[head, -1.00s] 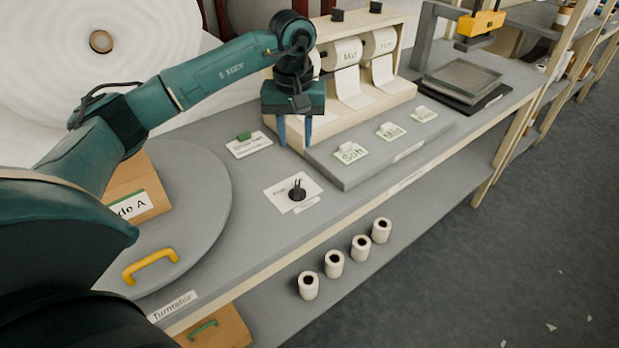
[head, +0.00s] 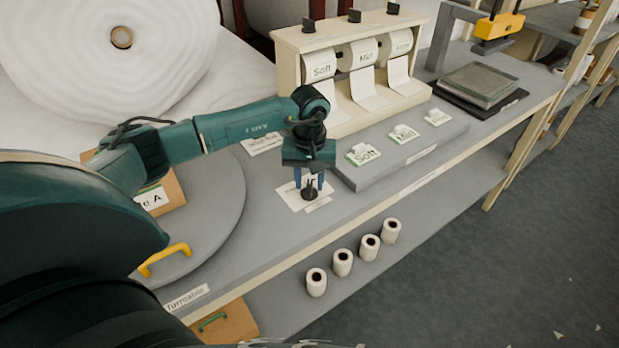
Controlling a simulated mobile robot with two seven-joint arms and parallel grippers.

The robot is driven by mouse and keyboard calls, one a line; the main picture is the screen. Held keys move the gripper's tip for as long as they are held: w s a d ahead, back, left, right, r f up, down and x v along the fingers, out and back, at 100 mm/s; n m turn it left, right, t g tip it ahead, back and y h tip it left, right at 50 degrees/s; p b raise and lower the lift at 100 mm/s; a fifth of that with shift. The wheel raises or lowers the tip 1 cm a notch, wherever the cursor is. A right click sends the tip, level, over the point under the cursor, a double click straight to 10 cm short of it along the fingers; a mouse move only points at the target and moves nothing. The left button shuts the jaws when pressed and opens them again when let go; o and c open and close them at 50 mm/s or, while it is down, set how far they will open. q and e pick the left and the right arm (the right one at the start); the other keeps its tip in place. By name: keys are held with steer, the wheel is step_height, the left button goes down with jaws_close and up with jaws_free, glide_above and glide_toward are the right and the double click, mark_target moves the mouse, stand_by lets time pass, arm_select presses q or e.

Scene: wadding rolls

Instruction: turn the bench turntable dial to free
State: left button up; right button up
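The black dial (head: 310,192) sits on a white label plate (head: 291,198) on the grey bench, to the right of the turntable. My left gripper (head: 309,183) points down right at the dial, its two blue fingers on either side of the dial's top. The fingers look spread; I cannot tell whether they touch the dial. The gripper partly hides the dial and the plate's print, so its setting cannot be read. The round grey turntable (head: 215,215) has a yellow handle (head: 164,259) and a box on it. My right gripper is not in view.
A wooden dispenser (head: 290,60) with several rolls stands behind. A grey step with label cards (head: 363,154) lies right of the dial. Several small white rolls (head: 342,262) stand on the lower shelf. A scale-like tray (head: 482,82) is at the far right.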

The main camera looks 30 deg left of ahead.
arm_select(q)
steer(key=shift+c, duration=0.3)
jaws_close()
